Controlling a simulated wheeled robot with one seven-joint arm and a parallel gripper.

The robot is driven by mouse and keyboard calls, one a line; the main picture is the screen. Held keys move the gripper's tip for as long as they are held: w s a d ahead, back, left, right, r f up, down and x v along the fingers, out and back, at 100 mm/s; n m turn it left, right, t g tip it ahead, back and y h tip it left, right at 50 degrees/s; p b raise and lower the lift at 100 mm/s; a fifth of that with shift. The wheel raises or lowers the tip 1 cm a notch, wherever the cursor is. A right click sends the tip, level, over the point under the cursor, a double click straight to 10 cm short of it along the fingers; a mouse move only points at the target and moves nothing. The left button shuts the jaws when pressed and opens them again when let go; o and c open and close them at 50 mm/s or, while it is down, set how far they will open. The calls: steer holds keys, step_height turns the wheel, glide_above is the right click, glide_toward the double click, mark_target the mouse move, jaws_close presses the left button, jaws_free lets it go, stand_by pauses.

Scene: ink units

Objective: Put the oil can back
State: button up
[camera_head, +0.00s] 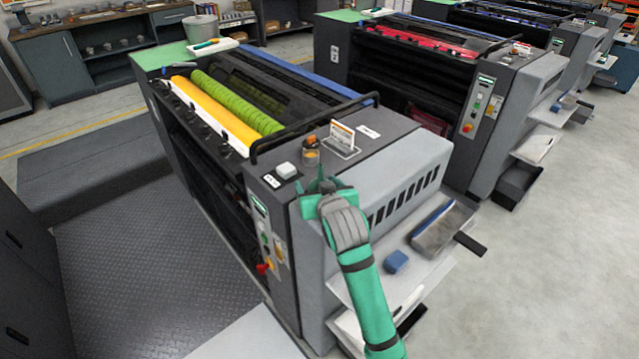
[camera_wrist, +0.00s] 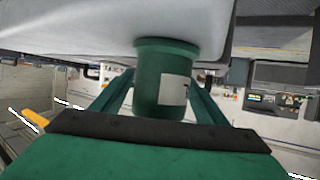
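The oil can is a dark green cylinder (camera_wrist: 158,88) with a wider rim and a white label, seen large in the wrist view. It sits between the two green fingers of my gripper (camera_wrist: 160,100), which press against its sides. In the head view my gripper (camera_head: 325,187) is at the near corner of the closest press's grey top. There the can is hard to separate from the green fingers. In the wrist view the can's rim meets a pale grey surface; I cannot tell whether it touches.
On the press top (camera_head: 395,155) are an orange-capped jar (camera_head: 311,152), a standing sign card (camera_head: 342,134) and a small white block (camera_head: 286,170). A blue block (camera_head: 397,261) and a grey tray (camera_head: 441,228) are on the side shelf. Open floor (camera_head: 540,260) lies right.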

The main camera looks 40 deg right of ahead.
steer(key=shift+w+a+r, duration=0.1)
steer(key=shift+r, duration=0.15)
steer(key=v, duration=1.1)
steer(key=shift+s+a, duration=0.15)
steer(key=shift+s, duration=0.5)
steer(key=shift+w, duration=0.25)
